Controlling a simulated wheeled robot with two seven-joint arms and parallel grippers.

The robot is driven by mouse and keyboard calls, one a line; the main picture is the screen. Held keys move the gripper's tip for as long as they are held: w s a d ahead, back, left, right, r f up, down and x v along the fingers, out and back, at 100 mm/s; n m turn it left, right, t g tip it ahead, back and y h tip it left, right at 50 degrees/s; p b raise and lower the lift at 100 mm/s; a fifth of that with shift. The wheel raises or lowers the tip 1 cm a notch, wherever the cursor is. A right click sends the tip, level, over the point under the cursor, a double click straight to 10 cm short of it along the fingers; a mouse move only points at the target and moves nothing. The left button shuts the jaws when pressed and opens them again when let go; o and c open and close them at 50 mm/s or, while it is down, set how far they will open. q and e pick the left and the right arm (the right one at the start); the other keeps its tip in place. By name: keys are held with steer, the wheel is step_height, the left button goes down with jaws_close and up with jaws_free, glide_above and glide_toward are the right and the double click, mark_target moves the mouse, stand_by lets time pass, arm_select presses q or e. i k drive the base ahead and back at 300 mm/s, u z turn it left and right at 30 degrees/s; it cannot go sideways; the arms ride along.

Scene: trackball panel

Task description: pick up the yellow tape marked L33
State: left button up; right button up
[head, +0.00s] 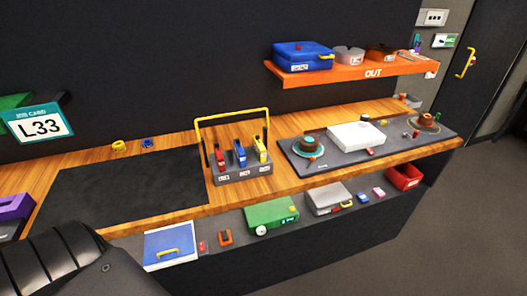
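A small yellow roll-like item (119,146) lies at the back of the wooden counter, left of a similar blue item (147,143). A grey holder (243,175) with a yellow carrying frame stands on the counter. In it are a red item (220,157), a blue item (239,153) and a yellow item (260,149), upright in a row. White labels on the holder's front are too small to read. A card (39,125) at the left reads L33. I cannot tell which yellow thing bears L33. Neither gripper is in view.
A dark mat (125,186) lies bare left of the holder. A grey mat (295,160) at right bears a white box (356,136) and dishes. An orange shelf (340,72) marked OUT hangs above. Boxes, including a green one (271,216), line the lower ledge.

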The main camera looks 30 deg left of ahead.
mark_target(259, 147)
steer(key=k, duration=1.35)
steer(key=z, duration=0.35)
steer(key=i, duration=0.75)
steer(key=u, duration=0.25)
